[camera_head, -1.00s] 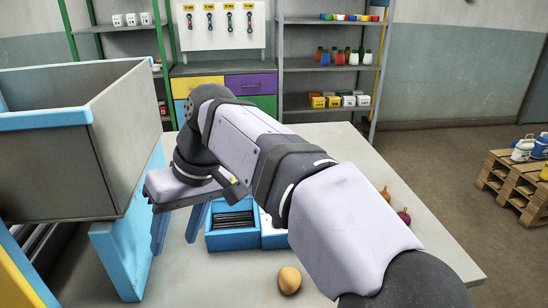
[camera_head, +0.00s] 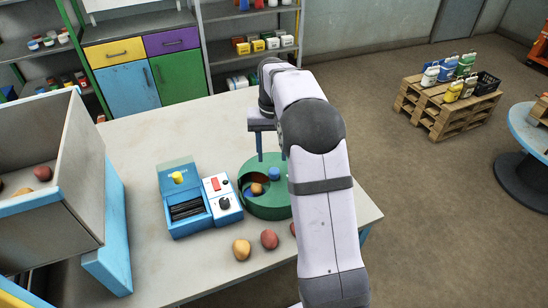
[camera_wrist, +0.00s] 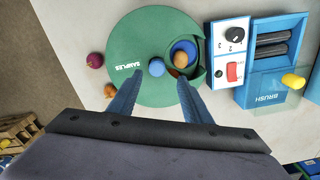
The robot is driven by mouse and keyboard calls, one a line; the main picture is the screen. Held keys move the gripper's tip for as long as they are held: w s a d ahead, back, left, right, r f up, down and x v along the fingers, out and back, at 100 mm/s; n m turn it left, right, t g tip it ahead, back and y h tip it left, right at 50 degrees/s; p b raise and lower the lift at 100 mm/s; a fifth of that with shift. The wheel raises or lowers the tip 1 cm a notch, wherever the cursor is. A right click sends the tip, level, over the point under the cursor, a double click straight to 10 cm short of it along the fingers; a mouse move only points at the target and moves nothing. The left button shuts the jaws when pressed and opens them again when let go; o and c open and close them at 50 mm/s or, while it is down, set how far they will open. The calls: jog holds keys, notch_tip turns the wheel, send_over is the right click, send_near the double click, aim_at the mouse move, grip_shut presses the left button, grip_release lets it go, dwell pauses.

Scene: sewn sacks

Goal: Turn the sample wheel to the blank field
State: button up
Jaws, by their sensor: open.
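The sample wheel (camera_head: 268,208) is a green round disc on the table, lettered "SAMPLES" in the wrist view (camera_wrist: 138,96). A blue knob (camera_head: 274,173) stands at its middle; it also shows in the wrist view (camera_wrist: 157,67). A round opening in the disc shows a blue field and an orange-brown lump (camera_wrist: 180,60). My gripper (camera_wrist: 159,76) is open, its two blue fingers pointing down over the wheel. In the wrist view the knob lies between the fingertips. In the head view the fingertips (camera_head: 272,158) appear just above the knob; contact cannot be told.
A blue box (camera_head: 190,221) lettered "BRUSH" and a control panel (camera_head: 222,198) with a red switch and black dial stand left of the wheel. A potato (camera_head: 241,249) and a red onion-like lump (camera_head: 269,240) lie in front. A large bin (camera_head: 75,175) stands at left.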

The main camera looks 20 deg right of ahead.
aim_at(274, 171)
jog(key=shift+d, duration=0.35)
jog(key=shift+f+p, duration=1.35)
jog(key=shift+f, duration=2.35)
grip_shut()
